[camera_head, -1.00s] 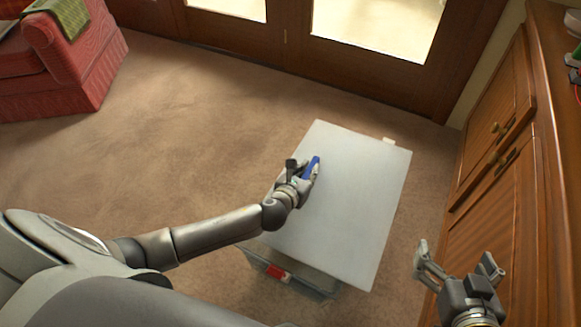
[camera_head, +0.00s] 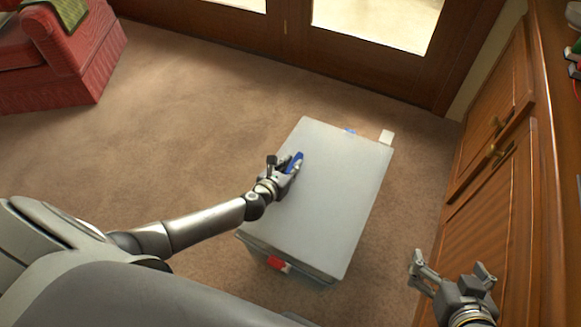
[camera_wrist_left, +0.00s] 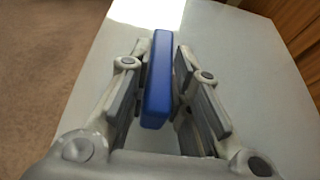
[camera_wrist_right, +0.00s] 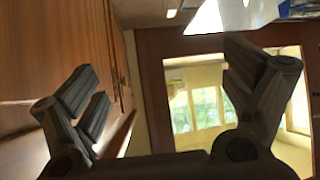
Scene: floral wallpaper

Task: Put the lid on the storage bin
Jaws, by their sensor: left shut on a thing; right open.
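The storage bin (camera_head: 262,256) stands on the carpet with a red latch (camera_head: 279,265) on its near side. The pale grey lid (camera_head: 335,190) lies over the bin's top and covers most of it. Whether it is fully seated cannot be told. My left gripper (camera_head: 292,166) is shut on the lid's blue handle (camera_head: 298,160). In the left wrist view the blue handle (camera_wrist_left: 158,80) stands between the two fingers. My right gripper (camera_head: 452,268) is open and empty, to the right of the bin near the cabinet.
A wooden cabinet (camera_head: 500,190) runs along the right. A red armchair (camera_head: 70,60) stands at the back left. Glazed wooden doors (camera_head: 290,40) are at the back. A white piece (camera_head: 386,137) and a blue piece show at the lid's far edge. Carpet at left is clear.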

